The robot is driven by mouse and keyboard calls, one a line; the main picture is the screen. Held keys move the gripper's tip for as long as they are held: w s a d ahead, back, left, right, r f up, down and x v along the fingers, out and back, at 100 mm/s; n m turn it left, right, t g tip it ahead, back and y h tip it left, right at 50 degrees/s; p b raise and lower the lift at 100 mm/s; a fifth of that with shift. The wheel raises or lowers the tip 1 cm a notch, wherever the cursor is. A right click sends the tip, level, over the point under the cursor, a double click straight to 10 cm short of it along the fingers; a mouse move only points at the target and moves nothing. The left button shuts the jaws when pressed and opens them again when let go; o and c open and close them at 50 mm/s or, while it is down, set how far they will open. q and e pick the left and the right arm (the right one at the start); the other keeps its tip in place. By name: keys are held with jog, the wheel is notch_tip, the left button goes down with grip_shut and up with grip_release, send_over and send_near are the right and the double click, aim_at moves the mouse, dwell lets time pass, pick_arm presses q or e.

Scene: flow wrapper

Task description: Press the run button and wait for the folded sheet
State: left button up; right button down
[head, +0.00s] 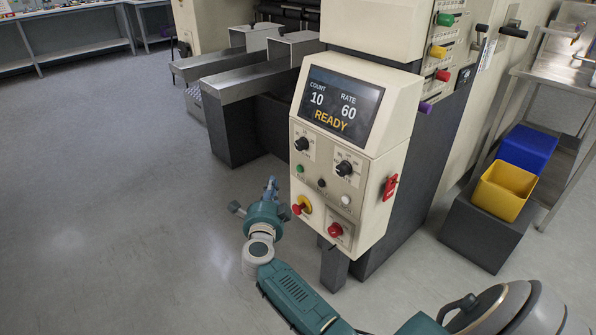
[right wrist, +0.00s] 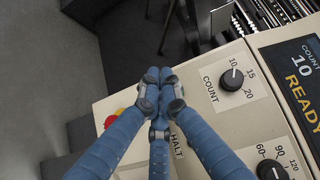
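The cream control panel (head: 325,150) has a screen (head: 342,106) reading COUNT 10, RATE 60, READY. A small green button (head: 300,169) sits at its left, below a black dial; its label is too small to read in the head view. My right gripper (head: 272,182) is just left of the panel in the head view. In the right wrist view its blue fingers (right wrist: 160,78) are shut together, empty, over the panel's edge. They hide part of the panel; the green button does not show there. My left gripper is not in view. No folded sheet is visible.
A red knob on a yellow base (head: 301,205), another red knob (head: 335,230), a black button (head: 321,183) and a white one (head: 346,199) sit low on the panel. A red tag (head: 390,187) is on its side. Metal chutes (head: 255,70) stand behind left. Floor at left is clear.

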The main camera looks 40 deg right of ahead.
aim_at(299, 169)
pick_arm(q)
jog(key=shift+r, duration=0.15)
pick_arm(e)
jog(key=d, duration=0.7)
jog(key=shift+w, duration=0.25)
dwell(0.3)
pick_arm(q)
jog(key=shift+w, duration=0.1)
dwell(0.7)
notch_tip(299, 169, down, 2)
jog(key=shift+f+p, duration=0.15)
jog(key=shift+p, duration=0.15)
pick_arm(e)
jog(key=shift+d, duration=0.35)
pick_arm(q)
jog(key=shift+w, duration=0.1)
pick_arm(e)
jog(key=shift+d, duration=0.15)
